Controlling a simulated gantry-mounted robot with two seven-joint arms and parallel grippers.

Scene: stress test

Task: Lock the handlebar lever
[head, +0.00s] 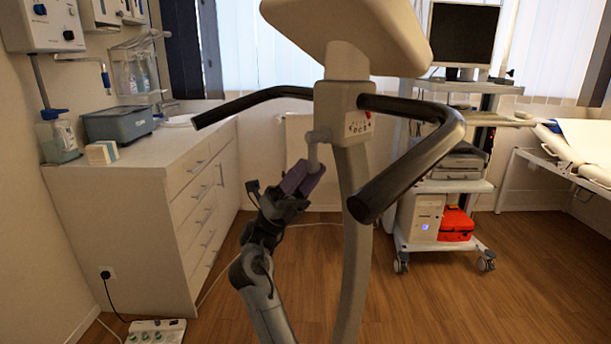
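The grey handlebar lever (315,142) sits on the left side of the beige post head of the exercise bike, below the black handlebar (421,150). It hangs downward from its joint. My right gripper (306,176), with purplish fingers, points up at the lever from below. The fingertips are at the lever's lower end, and the fingers hide part of it. I cannot tell whether they grip it or only stand around or beside it. My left gripper is not in view.
The bike's post (354,240) rises just right of my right arm. A white drawer cabinet (150,190) stands at left with a blue-grey box (118,124) on top. A wheeled cart (446,222) stands behind at right.

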